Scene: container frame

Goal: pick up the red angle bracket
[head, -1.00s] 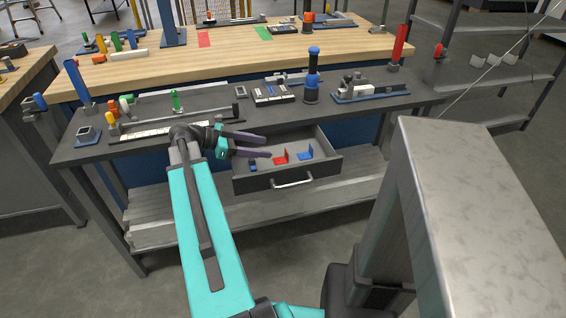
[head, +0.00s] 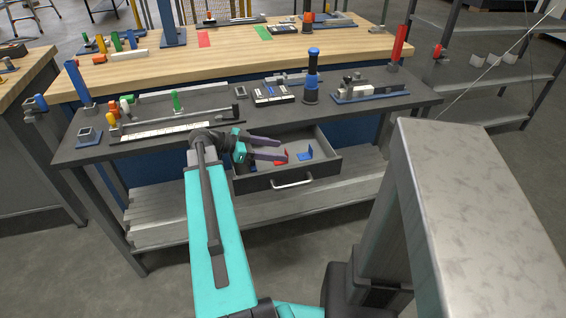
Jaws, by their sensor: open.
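The red angle bracket (head: 281,161) lies in the open drawer (head: 264,182), its upright part partly hidden by my gripper. My gripper (head: 283,149) reaches in from the left over the drawer, with its two purple-grey fingers apart and nothing between them. Its fingertips appear right at the upper part of the red bracket; I cannot tell whether they touch it or are above it.
A blue bracket (head: 305,154) lies just right of the red one in the drawer. A grey tabletop (head: 225,115) with fixtures and a blue-black cylinder (head: 312,78) is behind and above the drawer. A shelf (head: 170,232) lies below.

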